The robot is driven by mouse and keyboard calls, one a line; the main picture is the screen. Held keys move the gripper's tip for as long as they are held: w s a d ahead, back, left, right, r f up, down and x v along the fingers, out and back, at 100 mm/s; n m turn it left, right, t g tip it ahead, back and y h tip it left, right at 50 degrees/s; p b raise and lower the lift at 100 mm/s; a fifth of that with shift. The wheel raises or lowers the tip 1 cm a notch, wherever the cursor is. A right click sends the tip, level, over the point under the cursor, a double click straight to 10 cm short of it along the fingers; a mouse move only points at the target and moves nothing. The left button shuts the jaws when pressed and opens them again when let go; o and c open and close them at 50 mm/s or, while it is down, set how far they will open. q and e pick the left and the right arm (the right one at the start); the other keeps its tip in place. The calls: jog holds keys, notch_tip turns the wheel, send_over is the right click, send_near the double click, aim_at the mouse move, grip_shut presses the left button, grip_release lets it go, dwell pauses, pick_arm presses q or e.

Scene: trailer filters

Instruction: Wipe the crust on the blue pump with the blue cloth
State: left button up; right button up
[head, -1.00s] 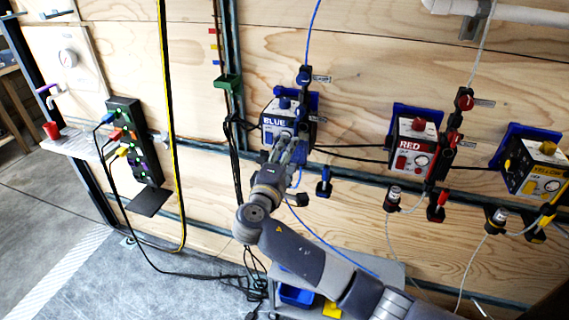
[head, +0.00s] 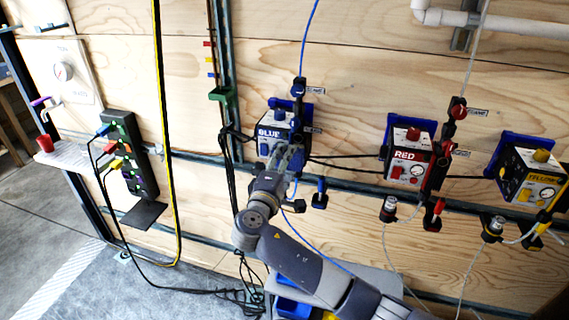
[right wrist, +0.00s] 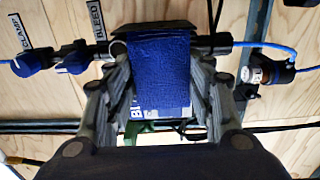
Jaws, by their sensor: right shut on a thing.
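The blue pump (head: 271,133), a white box labelled BLUE with a blue knob on top, hangs on the plywood wall left of centre in the head view. My right gripper (head: 290,156) is at the lower front of it, hiding part of its face. In the right wrist view the fingers (right wrist: 160,100) are shut on the blue cloth (right wrist: 160,70), a textured blue sheet that covers most of the pump behind it. White lettering of the pump shows at the cloth's lower left edge. I cannot make out the crust. My left gripper is not in view.
The red pump (head: 409,160) and yellow pump (head: 533,175) hang to the right. Blue tubing (head: 303,45) and black cables run around the blue pump. A blue-handled valve (head: 320,195) sits below right. A power strip (head: 130,155) is at the left.

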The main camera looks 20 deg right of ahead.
aim_at(301, 164)
jog(key=shift+b+x, duration=0.4)
jog(key=shift+x, duration=0.55)
jog(key=shift+s+d+p, duration=0.65)
jog(key=shift+d, duration=0.25)
jog(key=shift+s+d+p, duration=0.3)
jog(key=shift+s+d, duration=0.25)
jog(key=shift+d, duration=0.2)
jog(key=shift+w, duration=0.1)
jog(key=shift+w+a+b, duration=0.45)
jog(key=shift+a+b, duration=0.1)
jog(key=shift+b, duration=0.05)
jog(key=shift+w+a+r+b, duration=0.1)
jog(key=shift+w+a+b, duration=0.55)
jog(key=shift+a, duration=0.4)
